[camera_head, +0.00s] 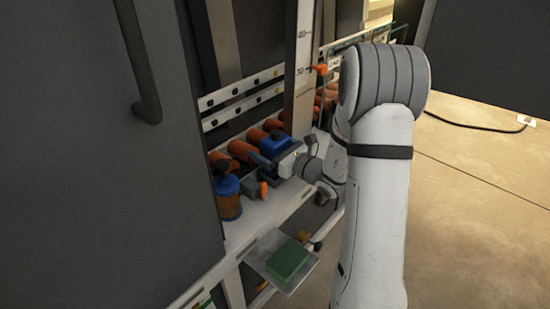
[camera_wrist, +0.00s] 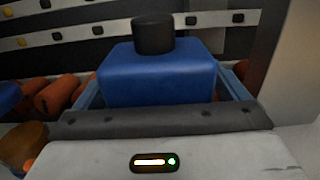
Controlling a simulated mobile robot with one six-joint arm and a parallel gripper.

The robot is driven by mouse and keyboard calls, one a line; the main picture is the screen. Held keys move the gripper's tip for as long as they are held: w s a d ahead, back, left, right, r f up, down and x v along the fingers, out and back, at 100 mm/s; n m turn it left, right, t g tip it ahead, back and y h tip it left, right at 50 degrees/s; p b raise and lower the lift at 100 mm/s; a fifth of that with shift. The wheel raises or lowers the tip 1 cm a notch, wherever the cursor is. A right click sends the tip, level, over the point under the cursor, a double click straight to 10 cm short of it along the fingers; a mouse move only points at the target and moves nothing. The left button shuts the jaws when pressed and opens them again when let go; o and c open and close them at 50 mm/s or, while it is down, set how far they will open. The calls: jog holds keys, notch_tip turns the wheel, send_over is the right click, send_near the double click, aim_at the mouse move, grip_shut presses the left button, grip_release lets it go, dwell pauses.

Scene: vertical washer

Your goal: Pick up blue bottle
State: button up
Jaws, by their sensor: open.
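A blue bottle (camera_wrist: 158,75) with a black cap stands upright close in front of my gripper in the wrist view. It also shows in the head view (camera_head: 276,143) on the machine's shelf. My gripper (camera_head: 270,155) is open at the bottle, with one finger on each side of it in the wrist view. The bottle's lower part is hidden behind the gripper body. I cannot tell whether the fingers touch it. A second blue-topped bottle (camera_head: 228,197) with an orange lower part stands to the left on the shelf.
Several orange cylinders (camera_head: 243,151) lie behind the bottles. A white slotted rail (camera_head: 240,104) runs behind them, and a scaled upright post (camera_head: 299,75) stands right of the blue bottle. A tray (camera_head: 262,262) with a green block (camera_head: 288,260) juts out below. A dark door (camera_head: 105,170) fills the left.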

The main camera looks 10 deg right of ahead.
jog(key=shift+c, duration=0.4)
jog(key=shift+r, duration=0.1)
jog(key=c, duration=1.5)
